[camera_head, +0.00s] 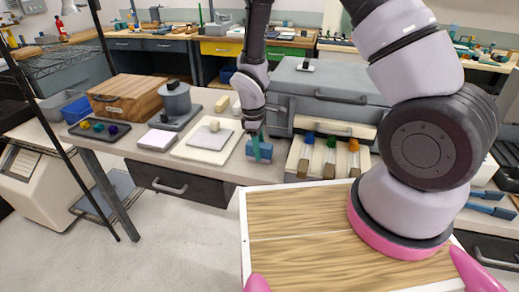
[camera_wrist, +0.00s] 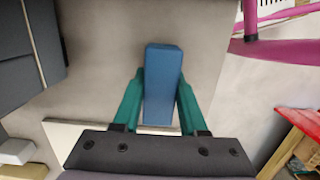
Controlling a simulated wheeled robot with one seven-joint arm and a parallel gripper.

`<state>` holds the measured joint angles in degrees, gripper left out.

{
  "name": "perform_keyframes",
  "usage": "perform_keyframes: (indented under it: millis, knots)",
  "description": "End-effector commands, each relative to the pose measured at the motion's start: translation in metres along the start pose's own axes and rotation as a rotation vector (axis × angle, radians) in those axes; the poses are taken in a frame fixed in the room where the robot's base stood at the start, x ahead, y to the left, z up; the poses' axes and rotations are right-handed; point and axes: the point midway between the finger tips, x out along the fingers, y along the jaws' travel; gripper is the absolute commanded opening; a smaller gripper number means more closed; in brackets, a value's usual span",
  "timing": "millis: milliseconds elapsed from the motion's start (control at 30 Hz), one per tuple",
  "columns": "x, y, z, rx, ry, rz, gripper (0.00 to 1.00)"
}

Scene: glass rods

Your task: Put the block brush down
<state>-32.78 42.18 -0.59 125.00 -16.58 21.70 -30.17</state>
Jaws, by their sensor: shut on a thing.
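The block brush is a plain blue block. In the wrist view the blue block (camera_wrist: 163,75) lies between the two green fingers of my gripper (camera_wrist: 161,95), which touch its sides. In the head view my gripper (camera_head: 259,142) points down over the front edge of the grey workbench, with the blue block (camera_head: 265,153) at its fingertips. The fingers cover part of the block there. I cannot tell whether its underside touches the bench top.
A pale board (camera_head: 188,153) with a small cream block lies left of my gripper. A wooden rack (camera_head: 311,170) with several coloured-topped items stands close on the right. A grey case (camera_head: 312,97) is behind. A scale-like device (camera_head: 175,108) and dark tray (camera_head: 88,132) stand farther left.

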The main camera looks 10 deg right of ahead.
Motion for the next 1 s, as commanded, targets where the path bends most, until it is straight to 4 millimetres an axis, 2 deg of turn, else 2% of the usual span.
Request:
perform_keyframes:
  millis: [267,300,367,400,767,867,1000]
  knots:
    - [0.002,0.000,0.000,0.000,0.000,0.000,0.00]
    - [0.002,0.000,0.000,0.000,0.001,0.000,0.46]
    - [0.002,0.000,0.000,0.000,0.001,0.001,0.69]
    - [0.002,0.000,0.000,0.000,0.001,0.001,0.72]
    - [-0.003,0.000,0.000,0.001,0.001,0.001,0.72]
    - [-0.015,0.001,-0.001,0.001,0.004,0.002,0.72]
    - [-0.044,0.002,-0.001,0.002,0.005,0.003,0.72]
